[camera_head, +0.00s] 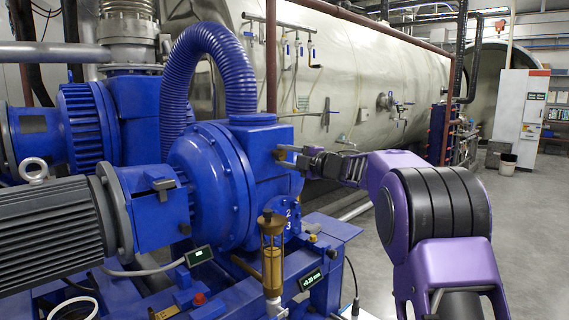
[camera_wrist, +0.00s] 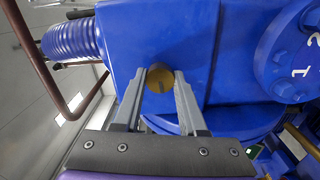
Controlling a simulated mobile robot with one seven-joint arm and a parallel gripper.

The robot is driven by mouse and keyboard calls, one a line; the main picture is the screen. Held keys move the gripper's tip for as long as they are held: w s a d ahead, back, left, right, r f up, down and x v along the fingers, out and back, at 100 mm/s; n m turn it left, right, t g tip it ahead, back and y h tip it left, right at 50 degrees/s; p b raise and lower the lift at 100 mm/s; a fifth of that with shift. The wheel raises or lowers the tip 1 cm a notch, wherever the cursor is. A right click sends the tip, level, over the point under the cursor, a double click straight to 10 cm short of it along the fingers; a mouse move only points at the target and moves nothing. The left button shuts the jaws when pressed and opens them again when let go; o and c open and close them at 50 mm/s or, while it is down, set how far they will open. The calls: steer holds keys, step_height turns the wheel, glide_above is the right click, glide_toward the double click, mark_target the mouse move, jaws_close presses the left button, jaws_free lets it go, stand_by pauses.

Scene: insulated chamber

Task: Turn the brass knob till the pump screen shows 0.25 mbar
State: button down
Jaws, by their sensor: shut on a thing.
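The brass knob (camera_wrist: 160,78) is a round disc with a small dark mark on its face, on the side of the blue pump housing (camera_wrist: 170,45). My gripper (camera_wrist: 161,74) has one finger on each side of the knob and is shut on it. In the head view the knob (camera_head: 280,153) shows partly at the tip of my gripper (camera_head: 287,156). The pump screen (camera_head: 312,279) is a small dark display at the lower front of the pump; its green digits seem to read +0.20 mbar, though they are tiny.
A second small display (camera_head: 199,256) hangs further left, too small to read. A brass-and-glass oiler (camera_head: 271,255) stands in front of the pump. A blue ribbed hose (camera_head: 215,50) arches above it. The grey motor (camera_head: 50,225) fills the left. Open floor (camera_head: 520,225) lies at right.

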steer(key=shift+f+n+b, duration=0.1)
steer(key=shift+n+b, duration=1.05)
steer(key=shift+n, duration=1.05)
steer(key=shift+c, duration=2.3)
jaws_free()
steer(key=v, duration=1.7)
steer(key=shift+d, duration=0.2)
steer(key=shift+s, duration=0.15)
